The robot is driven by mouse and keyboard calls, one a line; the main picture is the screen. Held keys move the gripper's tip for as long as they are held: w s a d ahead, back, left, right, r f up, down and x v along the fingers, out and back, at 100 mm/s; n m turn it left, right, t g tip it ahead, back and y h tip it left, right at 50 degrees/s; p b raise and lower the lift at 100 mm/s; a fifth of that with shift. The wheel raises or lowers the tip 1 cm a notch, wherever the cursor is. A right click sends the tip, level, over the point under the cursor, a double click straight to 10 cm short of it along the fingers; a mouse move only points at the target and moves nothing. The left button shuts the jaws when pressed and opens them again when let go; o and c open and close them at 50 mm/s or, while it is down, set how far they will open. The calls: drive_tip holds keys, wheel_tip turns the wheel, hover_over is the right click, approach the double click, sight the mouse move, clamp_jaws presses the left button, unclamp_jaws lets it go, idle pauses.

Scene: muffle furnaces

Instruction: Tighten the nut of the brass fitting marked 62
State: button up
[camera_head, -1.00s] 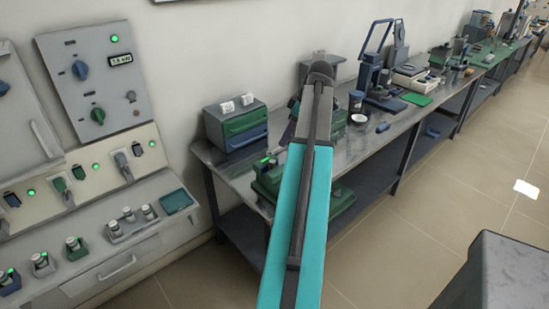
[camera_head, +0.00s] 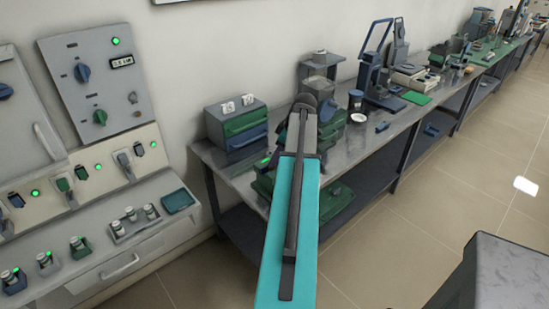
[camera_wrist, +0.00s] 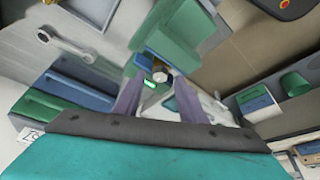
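I cannot make out a brass fitting marked 62 in either view, and no number is readable. My gripper (camera_wrist: 160,100) shows in the wrist view as two purplish fingers set apart, with nothing clearly held between them. Beyond the fingers is a green device (camera_wrist: 180,32) with a lit green lamp and a small pale round part (camera_wrist: 162,75) beside the lamp. A grey spanner (camera_wrist: 68,43) lies on the grey bench top (camera_wrist: 25,55), apart from the fingers. In the head view my teal arm reaches over the bench and hides the gripper.
A green-and-blue drawer box (camera_head: 237,128) stands on the metal bench (camera_head: 208,152). A grey stand (camera_head: 321,65) and a blue-framed apparatus (camera_head: 372,75) are farther back. A panel with knobs and lamps (camera_head: 95,85) is on the left. The floor at right is open, beside a dark block (camera_head: 500,270).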

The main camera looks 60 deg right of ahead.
drive_tip(key=shift+x, duration=0.75)
drive_tip(key=shift+a, duration=0.1)
clamp_jaws()
